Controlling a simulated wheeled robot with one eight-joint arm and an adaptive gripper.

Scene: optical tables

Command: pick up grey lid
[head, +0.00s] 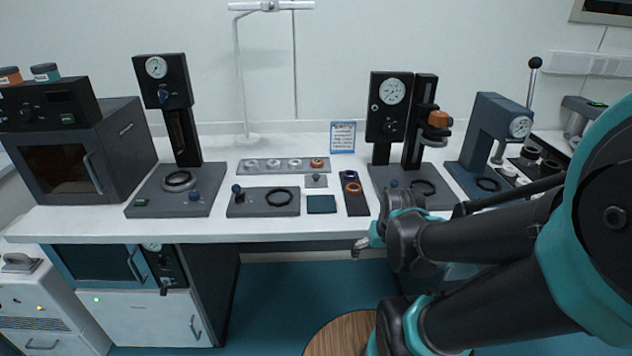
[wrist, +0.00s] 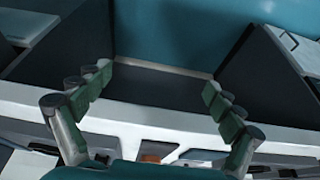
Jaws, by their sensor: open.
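A small light-grey square piece with a round knob (head: 316,180) lies on the white bench in the head view. It looks like the grey lid, but it is too small to be certain. It sits between the row of rings and a dark blue square pad. My gripper (head: 366,243) is in front of the bench's front edge, to the right of and nearer than this piece. In the wrist view my gripper (wrist: 155,80) has its two green-padded fingers wide apart with nothing between them. I cannot make out the lid in the wrist view.
The white bench (head: 290,229) holds a dark pad (head: 321,204), a ring strip (head: 353,193), a ring tray (head: 284,165) and a dark plate with a black ring (head: 263,202). Gauge presses (head: 175,120) and (head: 391,115) stand either side. The bench edge crosses the wrist view (wrist: 160,125).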

